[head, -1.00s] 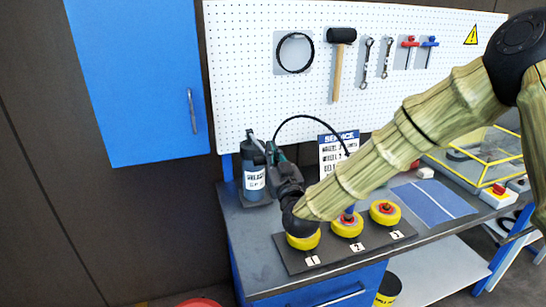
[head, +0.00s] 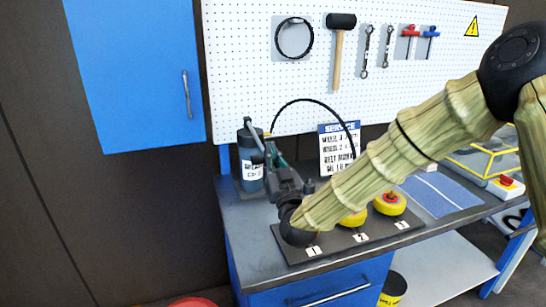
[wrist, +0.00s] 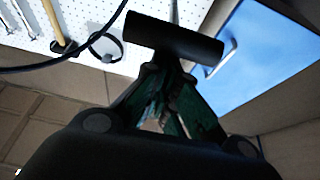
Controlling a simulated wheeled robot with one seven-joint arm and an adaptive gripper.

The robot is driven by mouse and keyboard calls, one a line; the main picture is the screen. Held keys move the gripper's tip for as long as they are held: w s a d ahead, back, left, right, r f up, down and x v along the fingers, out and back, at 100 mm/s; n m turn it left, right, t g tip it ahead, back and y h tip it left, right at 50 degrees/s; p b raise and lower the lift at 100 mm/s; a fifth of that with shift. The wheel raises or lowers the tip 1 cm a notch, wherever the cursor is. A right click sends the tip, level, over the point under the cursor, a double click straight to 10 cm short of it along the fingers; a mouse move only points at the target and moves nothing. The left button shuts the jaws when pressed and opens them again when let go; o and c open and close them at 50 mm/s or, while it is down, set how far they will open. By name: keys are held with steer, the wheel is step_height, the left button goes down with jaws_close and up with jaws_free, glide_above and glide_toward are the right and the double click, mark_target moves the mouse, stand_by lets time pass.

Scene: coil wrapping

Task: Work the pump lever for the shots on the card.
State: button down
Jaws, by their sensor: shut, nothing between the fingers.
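The pump is a dark bottle (head: 250,168) with a pale label, standing at the left back of the bench. A dark lever (head: 255,138) rises from its top, and a black hose arcs rightward. In the wrist view a black cylindrical bar (wrist: 174,38), apparently the lever's grip, lies across the fingertips. My gripper (head: 277,160) is shut and empty beside the pump top; its green fingers also show in the wrist view (wrist: 168,100). I cannot tell whether they touch the bar. The service card (head: 338,148) stands behind my arm, its lines partly readable, its lower right side covered.
Yellow wheels with red centres (head: 389,203) sit on a dark numbered mat (head: 300,254); my arm hides the wheel at label 1. A pegboard (head: 240,60) with tools is behind. A blue cabinet (head: 135,80) hangs left. A blue cloth (head: 440,193) lies right.

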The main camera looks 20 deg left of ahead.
steer(key=shift+s+f+g, duration=0.25)
steer(key=shift+f+g, duration=0.05)
steer(key=shift+f, duration=0.45)
step_height(320, 180, up, 5)
steer(key=p, duration=0.2)
steer(key=b+v, duration=0.4)
steer(key=v, duration=0.6)
steer(key=shift+f, duration=0.25)
steer(key=shift+r, duration=0.1)
